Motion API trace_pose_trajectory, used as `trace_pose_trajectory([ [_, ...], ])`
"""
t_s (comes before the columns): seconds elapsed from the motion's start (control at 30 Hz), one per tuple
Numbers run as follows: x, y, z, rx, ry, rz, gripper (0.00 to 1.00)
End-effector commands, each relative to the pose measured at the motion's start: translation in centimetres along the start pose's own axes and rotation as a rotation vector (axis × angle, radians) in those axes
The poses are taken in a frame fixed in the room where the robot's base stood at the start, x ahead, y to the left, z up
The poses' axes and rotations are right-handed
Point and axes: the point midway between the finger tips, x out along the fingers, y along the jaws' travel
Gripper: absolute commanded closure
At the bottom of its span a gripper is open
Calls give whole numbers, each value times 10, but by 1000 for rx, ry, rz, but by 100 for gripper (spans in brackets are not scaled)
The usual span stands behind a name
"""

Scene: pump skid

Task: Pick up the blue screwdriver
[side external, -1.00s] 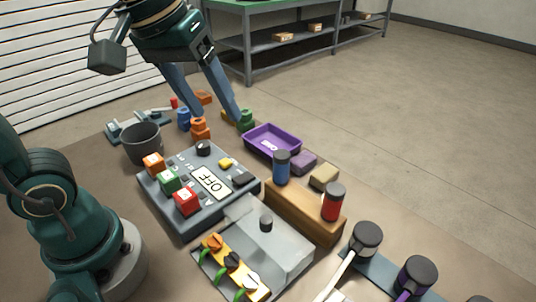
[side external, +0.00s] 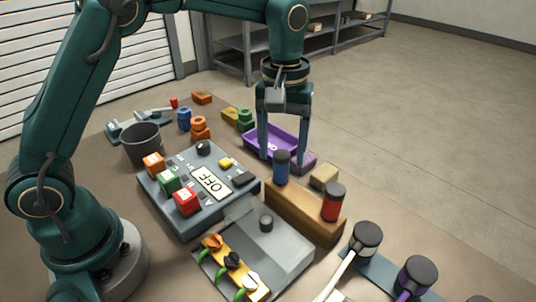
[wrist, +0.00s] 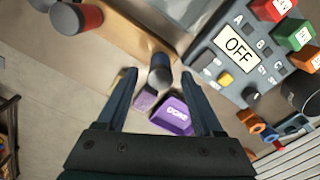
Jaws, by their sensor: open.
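The blue screwdriver (side external: 281,168) stands upright in the wooden block, its blue handle with a dark cap showing. Its shaft is hidden in the block. In the wrist view the blue screwdriver (wrist: 159,62) shows between my fingertips. My gripper (side external: 284,160) points down with its fingers apart, one to each side of the handle's top in the side view. I cannot tell how far down the handle the fingertips reach. The gripper is open and holds nothing.
The wooden block (side external: 295,212) also holds a red-handled tool (side external: 333,203). A purple tray (side external: 256,144) lies behind my fingers, with purple and tan blocks nearby. A control panel with an OFF display (side external: 211,182) stands to the left. Hammers lie at the front right.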

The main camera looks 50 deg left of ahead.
Motion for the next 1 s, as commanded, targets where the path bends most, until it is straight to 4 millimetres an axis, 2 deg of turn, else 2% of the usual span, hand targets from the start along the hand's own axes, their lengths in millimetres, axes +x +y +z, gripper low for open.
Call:
trace_pose_trajectory([
  [0.2,25,0,0,0,-2,-1,31],
  [0.53,30,0,0,0,1,1,31],
  [0.57,30,0,0,0,1,1,35],
  [0.6,30,0,0,0,1,1,51],
  [0.73,30,0,0,0,1,1,100],
  [1.0,29,0,0,0,1,1,100],
])
